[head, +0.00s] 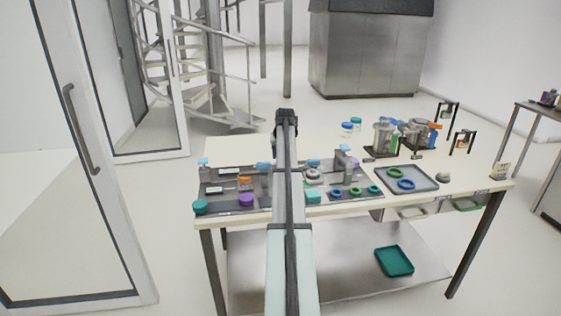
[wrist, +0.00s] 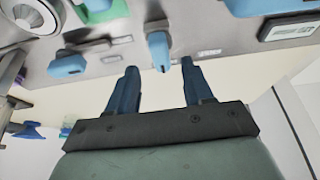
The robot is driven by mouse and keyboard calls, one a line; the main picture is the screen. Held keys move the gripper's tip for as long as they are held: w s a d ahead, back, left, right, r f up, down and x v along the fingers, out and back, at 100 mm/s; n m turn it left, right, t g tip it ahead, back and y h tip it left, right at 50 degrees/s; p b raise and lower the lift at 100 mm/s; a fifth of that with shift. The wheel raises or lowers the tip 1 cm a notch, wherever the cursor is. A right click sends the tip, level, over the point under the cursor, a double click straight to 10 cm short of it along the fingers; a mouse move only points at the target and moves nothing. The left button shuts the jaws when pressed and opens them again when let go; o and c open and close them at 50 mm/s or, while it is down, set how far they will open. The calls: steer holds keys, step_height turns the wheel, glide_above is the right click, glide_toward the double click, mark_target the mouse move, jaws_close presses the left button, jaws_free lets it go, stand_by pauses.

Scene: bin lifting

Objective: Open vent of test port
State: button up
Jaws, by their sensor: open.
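In the wrist view my gripper (wrist: 159,66) is open, with its two blue fingers spread apart and nothing held between them. A blue handle (wrist: 158,46) on the grey panel lies just beyond the fingertips, roughly in line with the gap. I cannot tell if a finger touches it. A second blue handle (wrist: 68,66) is to the left on the same panel. I cannot tell from the small labels which one is the test port vent. In the head view my arm hides the middle of the panel, and the gripper's fingers cannot be made out.
The panel (head: 222,200) lies on a table (head: 460,190) with several knobs and rings. A grey tray (head: 420,178) holds a green ring and a blue ring. Metal vessels (head: 382,138) stand at the back right. A teal tray (head: 394,261) is on the lower shelf.

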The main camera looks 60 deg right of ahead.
steer(key=shift+x, duration=2.3)
steer(key=shift+a, duration=0.1)
jaws_close()
